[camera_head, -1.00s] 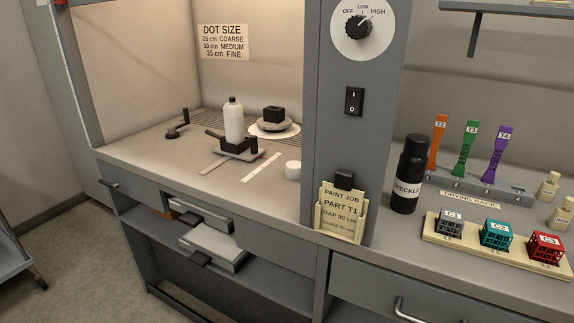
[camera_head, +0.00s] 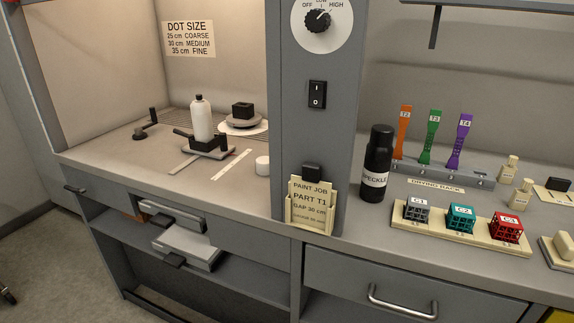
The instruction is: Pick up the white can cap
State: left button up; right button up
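A small white cap (camera_head: 262,166) sits on the booth floor, near its front edge and just left of the grey post. A white can (camera_head: 201,119) without a visible cap stands upright on a dark holder (camera_head: 205,147) to the left of the cap. Neither of my grippers shows in this view.
A grey post (camera_head: 318,140) with a dial and switch divides the booth from the right counter. There a black SPECKLE can (camera_head: 377,165), a drying rack (camera_head: 440,172) with coloured specimens and a cream tray (camera_head: 450,236) of cubes stand. The booth front edge is clear.

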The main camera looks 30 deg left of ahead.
aim_at(263, 163)
jog(key=z, duration=2.6)
jog(key=k, duration=2.3)
jog(key=u, duration=2.1)
